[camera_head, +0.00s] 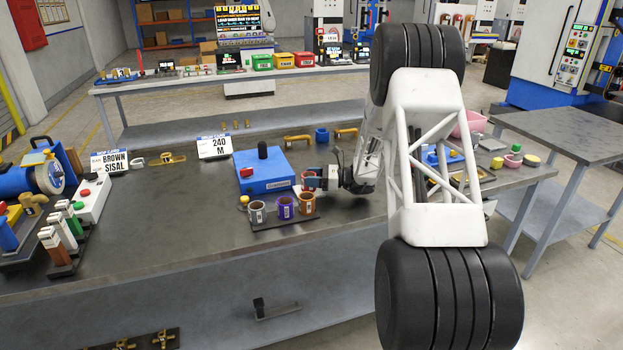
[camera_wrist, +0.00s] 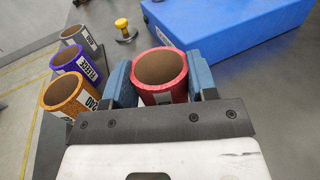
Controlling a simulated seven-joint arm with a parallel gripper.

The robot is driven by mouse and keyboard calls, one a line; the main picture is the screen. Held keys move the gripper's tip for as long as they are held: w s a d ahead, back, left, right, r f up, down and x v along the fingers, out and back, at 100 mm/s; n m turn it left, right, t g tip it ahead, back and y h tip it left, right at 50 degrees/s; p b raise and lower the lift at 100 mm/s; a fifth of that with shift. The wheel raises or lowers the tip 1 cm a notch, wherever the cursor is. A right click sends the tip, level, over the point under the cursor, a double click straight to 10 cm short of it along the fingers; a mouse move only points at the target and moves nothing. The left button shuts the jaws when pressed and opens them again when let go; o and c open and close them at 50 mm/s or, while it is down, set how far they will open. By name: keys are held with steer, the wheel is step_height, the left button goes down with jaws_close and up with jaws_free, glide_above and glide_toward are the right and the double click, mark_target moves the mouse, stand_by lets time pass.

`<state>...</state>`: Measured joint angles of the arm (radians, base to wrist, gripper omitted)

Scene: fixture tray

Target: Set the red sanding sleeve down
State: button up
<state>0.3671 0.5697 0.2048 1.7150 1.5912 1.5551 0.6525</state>
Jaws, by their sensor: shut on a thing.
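The red sanding sleeve (camera_wrist: 160,75) is a short open tube with a pale label. It sits between the two blue-padded fingers of my gripper (camera_wrist: 162,85), which is shut on it. In the head view the red sleeve (camera_head: 309,178) shows at the end of my arm, just right of the blue box and behind the orange sleeve. I cannot tell whether its bottom touches anything.
A dark tray (camera_head: 284,222) holds a grey sleeve (camera_head: 258,213), a purple sleeve (camera_head: 285,207) and an orange sleeve (camera_head: 307,203). A blue box (camera_head: 264,176) with a black knob stands behind.

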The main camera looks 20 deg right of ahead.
steer(key=shift+f, duration=0.15)
steer(key=o, duration=0.9)
steer(key=shift+d, duration=0.15)
steer(key=v, duration=1.1)
steer(key=shift+s+d, duration=0.15)
steer(key=shift+d, duration=0.25)
